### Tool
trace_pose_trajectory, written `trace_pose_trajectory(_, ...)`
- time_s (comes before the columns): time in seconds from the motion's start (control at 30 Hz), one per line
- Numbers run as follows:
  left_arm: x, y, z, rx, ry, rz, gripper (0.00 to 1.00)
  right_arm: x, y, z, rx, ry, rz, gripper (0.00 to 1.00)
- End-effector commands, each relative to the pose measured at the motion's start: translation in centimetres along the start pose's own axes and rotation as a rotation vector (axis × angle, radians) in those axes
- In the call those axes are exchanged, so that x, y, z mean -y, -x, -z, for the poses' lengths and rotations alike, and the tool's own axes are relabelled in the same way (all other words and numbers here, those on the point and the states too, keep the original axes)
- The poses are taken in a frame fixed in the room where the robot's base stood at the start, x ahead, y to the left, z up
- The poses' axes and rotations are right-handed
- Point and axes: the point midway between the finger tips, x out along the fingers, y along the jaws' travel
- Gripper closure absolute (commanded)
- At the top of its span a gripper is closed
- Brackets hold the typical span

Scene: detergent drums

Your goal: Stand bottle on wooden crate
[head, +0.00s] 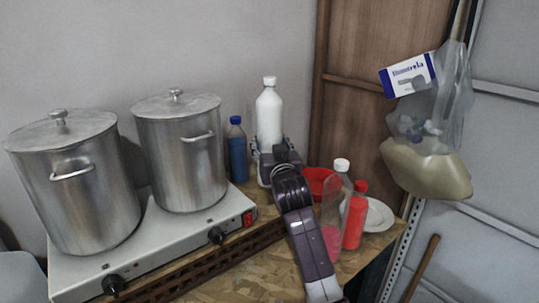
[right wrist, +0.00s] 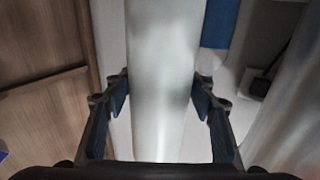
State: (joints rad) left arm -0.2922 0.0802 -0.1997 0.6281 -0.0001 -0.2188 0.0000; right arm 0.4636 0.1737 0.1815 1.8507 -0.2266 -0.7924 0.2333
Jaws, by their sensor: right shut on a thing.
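The white bottle (head: 269,112) with a white cap stands upright in the head view, behind my right gripper (head: 272,155). My right gripper is shut around its lower part. In the right wrist view the pale bottle body (right wrist: 163,70) fills the space between the two fingers. The bottle's base is hidden by the gripper, so I cannot tell whether it touches a surface. A brown slatted wooden piece (head: 215,266) runs along the front of the hot plate; I cannot tell whether it is the wooden crate. My left gripper is not in view.
Two steel pots (head: 75,190) (head: 180,155) stand on a white hot plate (head: 150,245). A blue bottle (head: 237,155) is left of the white one. Red-filled bottles (head: 355,220) and a white plate (head: 381,218) stand at right. A bag (head: 428,165) hangs further right.

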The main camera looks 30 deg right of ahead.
Motion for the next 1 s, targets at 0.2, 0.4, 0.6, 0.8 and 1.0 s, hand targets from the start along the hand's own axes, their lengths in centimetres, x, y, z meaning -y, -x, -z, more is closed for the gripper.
trace_pose_trajectory(0.2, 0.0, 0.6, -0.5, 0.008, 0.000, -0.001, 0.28, 0.0, 0.0, -2.2, -0.005, 0.000, 0.000, 1.00)
trace_pose_trajectory(0.4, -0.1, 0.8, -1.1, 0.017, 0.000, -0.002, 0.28, 0.0, 0.0, -3.8, -0.009, 0.000, 0.001, 1.00)
trace_pose_trajectory(0.6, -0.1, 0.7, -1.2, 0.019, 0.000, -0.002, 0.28, 0.0, 0.0, -3.8, -0.011, 0.000, 0.001, 1.00)
trace_pose_trajectory(0.8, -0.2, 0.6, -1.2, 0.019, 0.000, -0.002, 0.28, 0.0, 0.0, -4.6, 0.001, 0.000, 0.001, 0.45)
trace_pose_trajectory(1.0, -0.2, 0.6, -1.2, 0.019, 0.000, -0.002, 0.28, 0.0, 0.0, -4.6, 0.001, 0.001, 0.001, 0.31)
